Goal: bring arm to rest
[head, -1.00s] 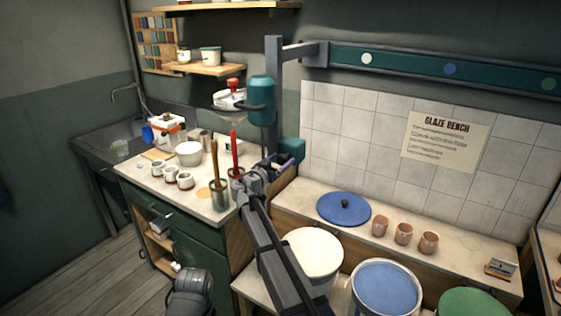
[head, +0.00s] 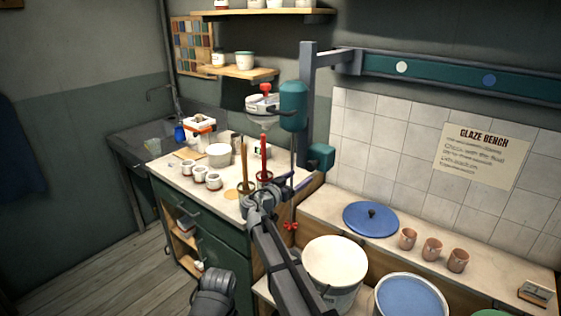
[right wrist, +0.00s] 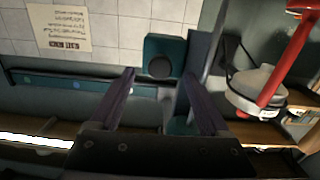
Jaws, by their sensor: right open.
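My right gripper (head: 288,182) is at the end of the arm that rises from the bottom middle of the head view. It is raised in front of the right end of the left counter, beside the mixer post. In the right wrist view its two dark fingers (right wrist: 158,76) stand apart with nothing between them. A teal block (right wrist: 165,57) shows behind the fingers, and I cannot tell its distance. My left gripper is not in view.
The mixer (head: 293,105) hangs on its post, its red propeller (head: 290,226) close to my right forearm. A pot with a wooden-handled tool (head: 246,205) stands near my wrist. A white bucket (head: 335,260), blue bucket (head: 411,298), blue lid (head: 371,219) and clay cups (head: 432,249) are to the right.

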